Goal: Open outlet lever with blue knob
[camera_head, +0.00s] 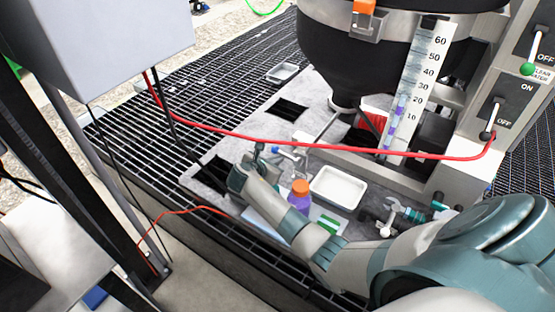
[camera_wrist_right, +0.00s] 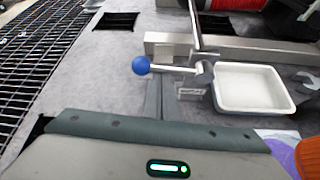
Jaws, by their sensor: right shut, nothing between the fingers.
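The blue knob (camera_wrist_right: 141,65) sits on the left end of a short pale lever (camera_wrist_right: 172,69). The lever lies sideways and joins a metal outlet valve (camera_wrist_right: 204,70) on its right. In the head view the knob (camera_head: 275,149) is small, just right of my right gripper (camera_head: 259,148). In the right wrist view the gripper's shut fingers (camera_wrist_right: 155,90) point up close below the lever, just right of the knob. They hold nothing. I cannot tell whether they touch the lever. My left gripper is out of view.
A white tray (camera_wrist_right: 252,88) stands right of the valve. In the head view, an orange-capped purple bottle (camera_head: 300,196) stands beside my right arm. A red hose (camera_head: 330,148) crosses above, under a dark hopper (camera_head: 350,60). Grey mat (camera_wrist_right: 85,85) is clear left of the knob.

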